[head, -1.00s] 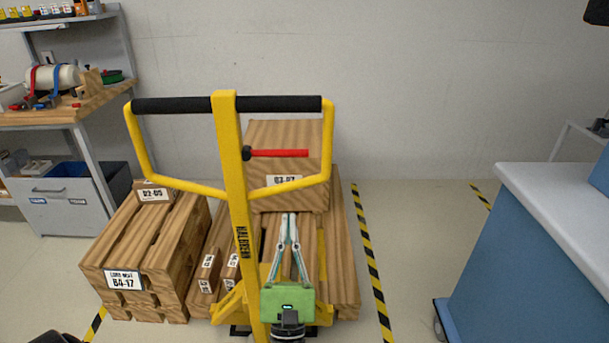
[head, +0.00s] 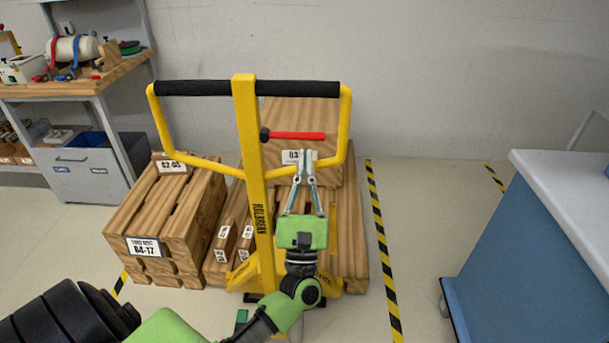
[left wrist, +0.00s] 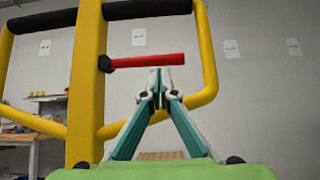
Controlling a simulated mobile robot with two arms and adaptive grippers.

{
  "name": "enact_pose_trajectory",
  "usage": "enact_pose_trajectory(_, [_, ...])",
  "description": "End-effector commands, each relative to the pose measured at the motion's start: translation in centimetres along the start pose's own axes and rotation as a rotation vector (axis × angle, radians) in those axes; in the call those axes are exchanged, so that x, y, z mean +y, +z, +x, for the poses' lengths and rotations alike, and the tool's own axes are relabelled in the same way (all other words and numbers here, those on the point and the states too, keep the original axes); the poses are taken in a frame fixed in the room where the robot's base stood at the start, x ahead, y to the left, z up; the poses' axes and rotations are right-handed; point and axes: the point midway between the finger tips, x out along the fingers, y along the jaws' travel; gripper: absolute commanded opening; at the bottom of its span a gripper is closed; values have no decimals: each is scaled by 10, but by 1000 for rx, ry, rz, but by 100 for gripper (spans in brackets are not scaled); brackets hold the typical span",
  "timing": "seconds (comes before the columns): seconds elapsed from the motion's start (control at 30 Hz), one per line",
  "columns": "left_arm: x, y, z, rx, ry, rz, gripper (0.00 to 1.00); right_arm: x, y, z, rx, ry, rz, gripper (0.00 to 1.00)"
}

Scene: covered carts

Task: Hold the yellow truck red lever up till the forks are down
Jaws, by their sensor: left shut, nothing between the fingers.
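The yellow truck's handle (head: 249,130) stands upright, with black grips along its top bar. The red lever (head: 298,135) sticks out to the right from a black pivot on the yellow post, roughly level. My left gripper (head: 304,156) is shut and empty, with its fingertips just below the lever. In the left wrist view the lever (left wrist: 148,61) lies above and close to the fingertips (left wrist: 157,73); I cannot tell whether they touch. The forks are hidden under the pallet load. My right gripper is not in view.
Behind the handle a wooden crate (head: 300,112) stands on a pallet. More stacked pallets (head: 165,217) stand at the left. A workbench (head: 75,88) is at the back left, and a blue-sided counter (head: 530,240) is at the right. Striped tape (head: 376,230) marks clear floor between.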

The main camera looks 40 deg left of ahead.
Motion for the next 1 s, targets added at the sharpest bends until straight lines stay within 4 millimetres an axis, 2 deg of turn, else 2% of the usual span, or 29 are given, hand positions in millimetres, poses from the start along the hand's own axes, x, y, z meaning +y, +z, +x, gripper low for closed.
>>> enact_pose_trajectory(0.13, [0, 0, 10, 0, 1, 0, 0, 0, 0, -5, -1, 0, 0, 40])
enact_pose_trajectory(0.5, [0, 0, 10, 0, 3, -2, 0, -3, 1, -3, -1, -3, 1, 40])
enact_pose_trajectory(0.73, [-4, 4, 14, -3, 77, -79, 0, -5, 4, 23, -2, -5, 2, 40])
enact_pose_trajectory(0.9, [-8, 20, 30, -4, 79, -82, 0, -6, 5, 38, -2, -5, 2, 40])
enact_pose_trajectory(1.0, [-8, 26, 36, -3, 78, -80, 0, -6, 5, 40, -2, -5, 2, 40])
